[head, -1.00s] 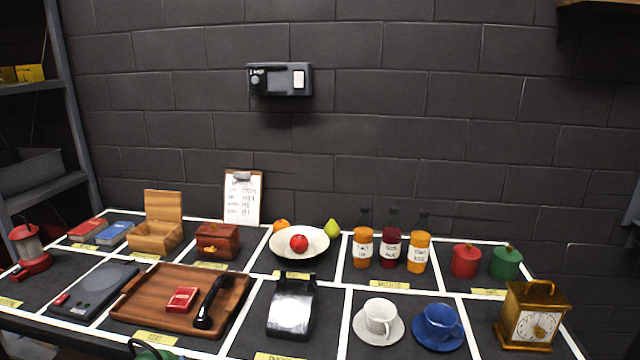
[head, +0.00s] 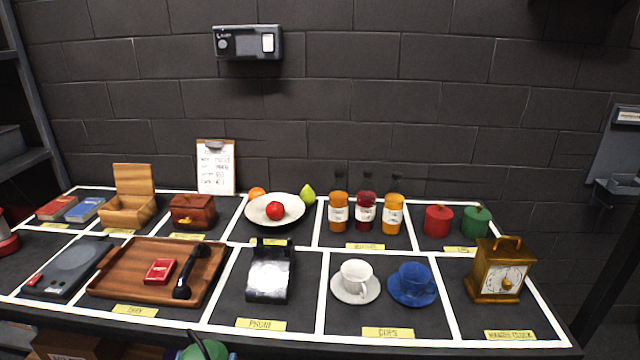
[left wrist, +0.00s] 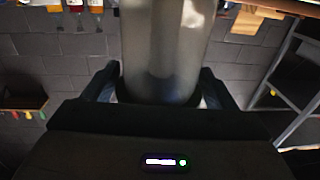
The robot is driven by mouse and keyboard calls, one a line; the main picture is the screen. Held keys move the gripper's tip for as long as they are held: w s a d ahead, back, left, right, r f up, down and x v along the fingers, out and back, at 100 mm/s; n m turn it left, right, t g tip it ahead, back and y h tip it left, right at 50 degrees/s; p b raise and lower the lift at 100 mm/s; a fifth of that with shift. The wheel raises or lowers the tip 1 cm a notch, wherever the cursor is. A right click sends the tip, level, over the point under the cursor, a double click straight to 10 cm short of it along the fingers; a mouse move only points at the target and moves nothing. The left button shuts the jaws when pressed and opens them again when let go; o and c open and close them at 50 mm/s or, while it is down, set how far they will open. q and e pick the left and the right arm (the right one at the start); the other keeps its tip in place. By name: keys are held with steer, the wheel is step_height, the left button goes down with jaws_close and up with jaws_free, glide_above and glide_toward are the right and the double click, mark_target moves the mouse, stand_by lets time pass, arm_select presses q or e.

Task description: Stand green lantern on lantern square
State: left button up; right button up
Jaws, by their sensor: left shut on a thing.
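The green lantern (head: 205,349) shows only as a green top with a dark handle at the bottom edge of the head view, in front of the table. In the left wrist view, its pale grey glassy body (left wrist: 165,50) stands between the fingers of my left gripper (left wrist: 160,88), which is shut on it. The lower part of the lantern is hidden in the head view. A red lantern (head: 6,240) is cut off at the left edge of the head view, on the far-left part of the table. No label for a lantern square is readable. My right gripper is not in view.
The table is divided by white lines into labelled squares. A wooden tray (head: 212,285) with a handset and red box, a grey device (head: 68,265), cups (head: 355,275), bottles (head: 365,212) and a brass clock (head: 498,272) fill it. Boxes (head: 70,343) sit below the front edge.

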arm_select(q)
steer(key=shift+s+d+f, duration=0.1)
steer(key=shift+s+d, duration=0.05)
steer(key=shift+d, duration=0.05)
